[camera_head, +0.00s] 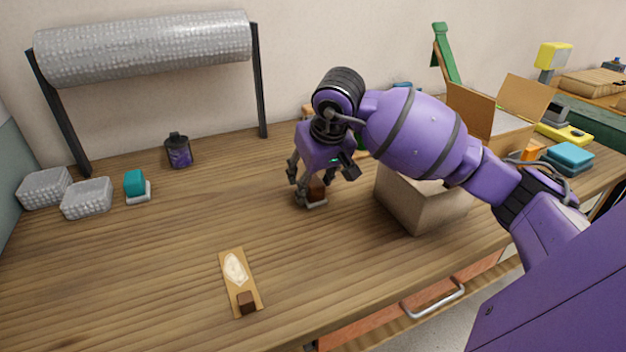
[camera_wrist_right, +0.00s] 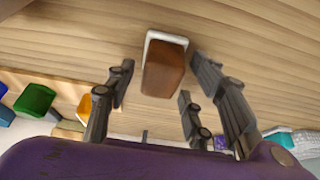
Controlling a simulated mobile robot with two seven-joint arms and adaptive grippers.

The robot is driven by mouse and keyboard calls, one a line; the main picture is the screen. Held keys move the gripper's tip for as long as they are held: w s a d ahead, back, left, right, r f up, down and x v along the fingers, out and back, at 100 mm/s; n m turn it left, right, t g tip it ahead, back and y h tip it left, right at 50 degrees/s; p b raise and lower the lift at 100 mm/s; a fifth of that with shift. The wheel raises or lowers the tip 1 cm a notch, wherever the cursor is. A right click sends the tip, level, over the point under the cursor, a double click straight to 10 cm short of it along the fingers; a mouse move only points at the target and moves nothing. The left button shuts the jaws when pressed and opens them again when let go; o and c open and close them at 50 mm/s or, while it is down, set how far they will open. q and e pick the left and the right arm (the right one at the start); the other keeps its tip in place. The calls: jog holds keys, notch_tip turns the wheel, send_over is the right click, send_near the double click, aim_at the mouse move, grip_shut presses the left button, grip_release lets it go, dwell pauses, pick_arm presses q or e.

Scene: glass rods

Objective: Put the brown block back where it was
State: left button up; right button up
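A brown block (camera_head: 317,188) stands on a small pale base on the table, partly hidden by my right gripper (camera_head: 322,180). The right wrist view shows the brown block (camera_wrist_right: 165,68) upright on its white-rimmed base (camera_wrist_right: 166,36). My right gripper (camera_wrist_right: 158,90) is open above it, with fingers on both sides of the block and a visible gap to each. A smaller dark brown block (camera_head: 246,301) sits at the near end of a light wooden strip (camera_head: 229,262) bearing a pale patch. My left gripper is not in view.
A cardboard box (camera_head: 420,203) stands close right of my right gripper, under my arm. A teal block on a pale base (camera_head: 136,184), a dark jar (camera_head: 178,151) and bubble-wrapped packages (camera_head: 87,198) are at left. A bubble-wrap roll (camera_head: 145,46) hangs behind. The table's front middle is mostly clear.

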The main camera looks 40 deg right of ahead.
jog(key=shift+r, duration=0.3)
jog(key=v, duration=1.1)
jog(key=shift+s+r+p, duration=0.25)
jog(key=shift+r+p, duration=0.05)
jog(key=shift+p, duration=0.1)
jog(key=shift+a+r, duration=0.1)
